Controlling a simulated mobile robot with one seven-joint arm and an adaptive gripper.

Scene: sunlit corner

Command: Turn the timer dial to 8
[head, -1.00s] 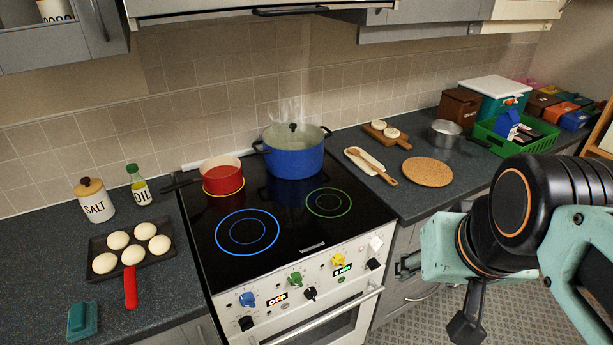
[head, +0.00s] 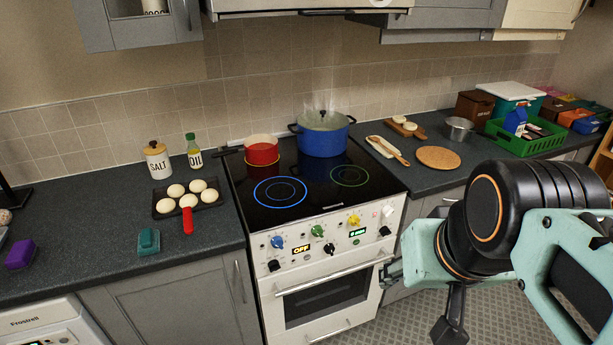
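The white stove (head: 330,312) has a front panel with blue (head: 278,242), green (head: 317,231) and yellow (head: 353,220) knobs and several black knobs. One small display (head: 301,249) reads OFF. Another green-lit display (head: 357,233) seems to show a minute value, its digit too small to read surely. A black dial (head: 384,231) sits just right of that display; I cannot tell its pointer position. My gripper (head: 388,274) is at the right, low in front of the stove's right edge in the picture, apart from the dials. Its fingers are small and partly hidden by its teal body.
A steaming blue pot (head: 322,138) and a red pan (head: 261,151) stand on the black hob. A pan of dough rounds (head: 160,204) is on the left counter. The oven handle (head: 330,277) sticks out below the panel. Tiled floor (head: 390,325) is open at the lower right.

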